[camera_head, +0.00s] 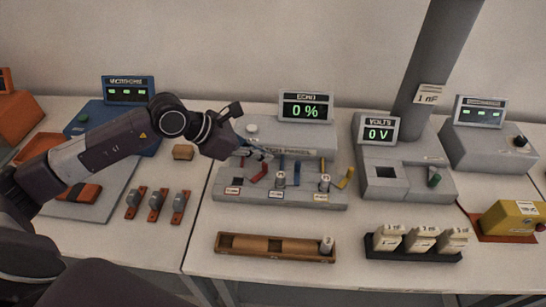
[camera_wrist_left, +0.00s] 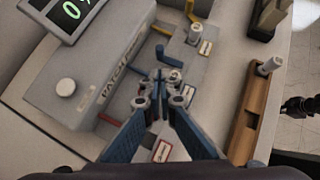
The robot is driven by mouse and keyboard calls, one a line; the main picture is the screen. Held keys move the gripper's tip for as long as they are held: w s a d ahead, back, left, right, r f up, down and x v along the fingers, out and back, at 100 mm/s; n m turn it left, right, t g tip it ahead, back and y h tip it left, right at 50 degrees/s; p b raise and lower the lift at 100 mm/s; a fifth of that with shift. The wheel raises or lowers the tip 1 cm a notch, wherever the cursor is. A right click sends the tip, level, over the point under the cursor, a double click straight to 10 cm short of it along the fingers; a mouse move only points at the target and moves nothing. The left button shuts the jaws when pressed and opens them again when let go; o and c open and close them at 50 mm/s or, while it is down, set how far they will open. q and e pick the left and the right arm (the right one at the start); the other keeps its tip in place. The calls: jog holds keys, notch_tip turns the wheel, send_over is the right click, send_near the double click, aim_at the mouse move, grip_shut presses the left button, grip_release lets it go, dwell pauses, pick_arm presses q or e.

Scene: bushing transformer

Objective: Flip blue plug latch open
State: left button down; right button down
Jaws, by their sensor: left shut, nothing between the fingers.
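The grey patch panel (camera_head: 300,200) stands mid-table, with a red lever (camera_head: 258,172), a blue latch (camera_head: 297,172) and a yellow lever (camera_head: 347,177) along it. Metal plugs stand in its middle socket (camera_head: 280,180) and right socket (camera_head: 325,183). My left gripper (camera_head: 262,154) is over the panel, left of the blue latch. In the left wrist view its blue fingers (camera_wrist_left: 160,95) are shut, with nothing held, close to the middle plug (camera_wrist_left: 175,77). The fingers partly hide the blue latch there, and contact cannot be told.
A wooden tray (camera_head: 240,247) with one plug lies in front of the panel. A dark rack (camera_head: 410,255) with white blocks is to its right. The volts unit (camera_head: 405,185) stands right of the panel. Bare table lies between tray and panel.

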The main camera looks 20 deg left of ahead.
pick_arm(q)
jog(key=p+x, duration=0.3)
jog(key=x, duration=0.5)
jog(key=shift+r, duration=0.1)
jog(key=shift+w+d+f, duration=0.25)
jog(key=shift+d+f, duration=0.05)
jog(key=shift+f, duration=0.2)
